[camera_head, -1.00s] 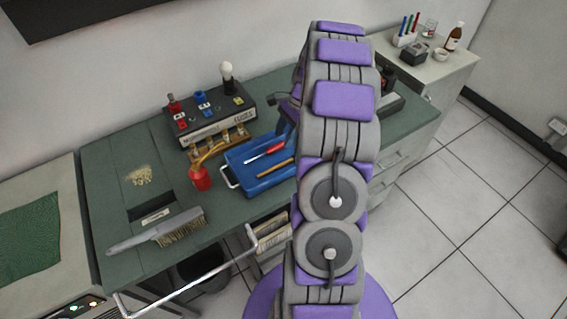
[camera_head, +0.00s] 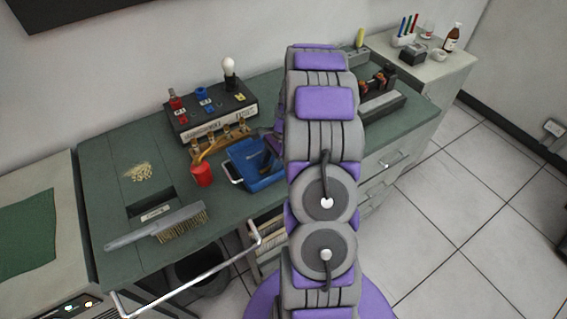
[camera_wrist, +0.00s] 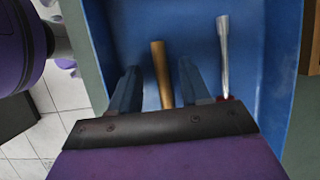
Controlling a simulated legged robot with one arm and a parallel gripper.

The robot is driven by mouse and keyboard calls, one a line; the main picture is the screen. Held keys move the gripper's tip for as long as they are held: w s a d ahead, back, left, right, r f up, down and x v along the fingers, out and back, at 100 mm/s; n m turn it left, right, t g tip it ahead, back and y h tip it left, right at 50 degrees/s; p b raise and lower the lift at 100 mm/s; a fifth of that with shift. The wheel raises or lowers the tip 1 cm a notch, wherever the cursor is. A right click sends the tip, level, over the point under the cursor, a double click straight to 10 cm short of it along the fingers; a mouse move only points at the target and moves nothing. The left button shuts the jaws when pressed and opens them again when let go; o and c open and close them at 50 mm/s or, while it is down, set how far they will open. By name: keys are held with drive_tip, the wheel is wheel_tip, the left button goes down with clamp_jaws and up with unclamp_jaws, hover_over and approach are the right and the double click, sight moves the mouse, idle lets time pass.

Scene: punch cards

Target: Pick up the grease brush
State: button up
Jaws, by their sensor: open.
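A slim tool with a light brown wooden handle (camera_wrist: 160,72), which looks like the grease brush, lies in the blue tray (camera_head: 264,183). Its other end is hidden under my gripper, so I see no bristles on it. My gripper (camera_wrist: 158,68) is open over the tray, with one finger on each side of the handle. I cannot tell how far above it the fingers are. A screwdriver shaft (camera_wrist: 223,55) lies to the right, outside the fingers; its handle is mostly hidden. In the head view my arm hides much of the tray.
A grey bench brush with bristles (camera_head: 180,229) lies at the bench's front left. A red oil can (camera_head: 202,174) stands beside the tray's left side. A black device with a bulb (camera_head: 212,112) stands behind. The tray wall is close on the wrist view's left.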

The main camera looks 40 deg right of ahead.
drive_tip(key=shift+a, duration=0.4)
drive_tip(key=shift+d+f, duration=0.25)
drive_tip(key=shift+d, duration=1)
drive_tip(key=shift+c, duration=0.6)
drive_tip(key=shift+d, duration=0.15)
drive_tip(key=shift+c, duration=0.9)
drive_tip(key=shift+s, duration=0.1)
drive_tip(key=shift+c, duration=0.6)
drive_tip(key=shift+a+r, duration=0.1)
drive_tip(key=shift+a, duration=0.8)
clamp_jaws()
